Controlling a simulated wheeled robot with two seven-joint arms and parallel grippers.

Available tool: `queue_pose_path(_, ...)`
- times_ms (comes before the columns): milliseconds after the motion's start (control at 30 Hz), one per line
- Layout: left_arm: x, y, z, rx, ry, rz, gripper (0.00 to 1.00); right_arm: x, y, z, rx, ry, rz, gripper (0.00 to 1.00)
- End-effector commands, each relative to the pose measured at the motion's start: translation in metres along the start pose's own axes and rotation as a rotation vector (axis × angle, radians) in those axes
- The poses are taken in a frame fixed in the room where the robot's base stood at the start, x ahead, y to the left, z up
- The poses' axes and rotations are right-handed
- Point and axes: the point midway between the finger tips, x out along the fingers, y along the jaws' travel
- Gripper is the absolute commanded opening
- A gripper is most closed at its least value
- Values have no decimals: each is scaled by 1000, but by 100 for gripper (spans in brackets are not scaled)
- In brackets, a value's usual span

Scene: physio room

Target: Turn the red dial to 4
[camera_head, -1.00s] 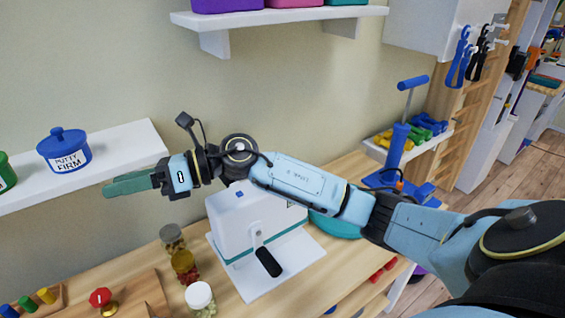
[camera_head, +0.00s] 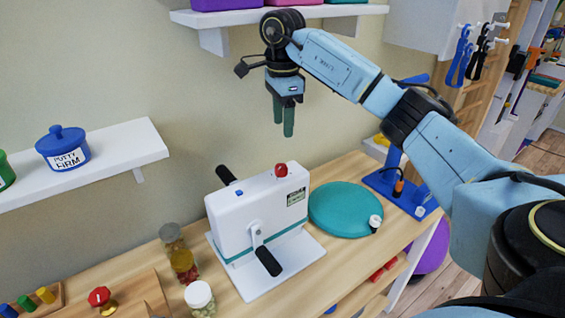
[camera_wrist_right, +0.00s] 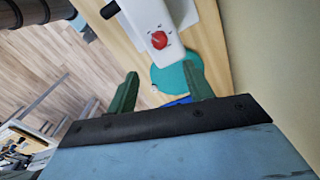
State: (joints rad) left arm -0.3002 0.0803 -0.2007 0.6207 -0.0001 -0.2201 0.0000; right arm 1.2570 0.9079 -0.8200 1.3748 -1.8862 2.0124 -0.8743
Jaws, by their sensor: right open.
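The red dial (camera_head: 281,169) sits on top of a white crank machine (camera_head: 235,212) on the wooden counter. It also shows in the right wrist view (camera_wrist_right: 159,40) as a round red knob on a white face with small dark marks around it, too small to read. My right gripper (camera_head: 284,133) is open and empty, pointing down above the machine, well clear of the dial. In the wrist view its green fingers (camera_wrist_right: 160,70) are apart, with the dial beyond them. My left gripper is not in view.
A teal disc (camera_head: 340,213) lies right of the machine. Jars (camera_head: 199,298) stand to its left. Another red knob (camera_head: 99,297) on a brass base is at lower left. The upper shelf (camera_head: 235,19) is close behind my right wrist. A blue putty pot (camera_head: 63,150) stands on the left shelf.

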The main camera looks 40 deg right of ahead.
Motion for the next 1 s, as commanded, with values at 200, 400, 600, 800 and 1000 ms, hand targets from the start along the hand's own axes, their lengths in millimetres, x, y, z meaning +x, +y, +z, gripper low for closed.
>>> queue_pose_path(200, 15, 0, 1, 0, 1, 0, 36, 48, 1, 1, -3, -3, 6, 52)
queue_pose_path(400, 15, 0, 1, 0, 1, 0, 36, 85, 1, 1, -2, -2, 5, 52)
queue_pose_path(600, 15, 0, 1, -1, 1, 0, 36, 110, 1, 2, -2, -4, 1, 52)
queue_pose_path(800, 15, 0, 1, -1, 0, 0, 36, 118, 0, 2, -2, -4, 0, 52)
queue_pose_path(1000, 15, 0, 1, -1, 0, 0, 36, 118, 0, 2, -2, -4, 0, 52)
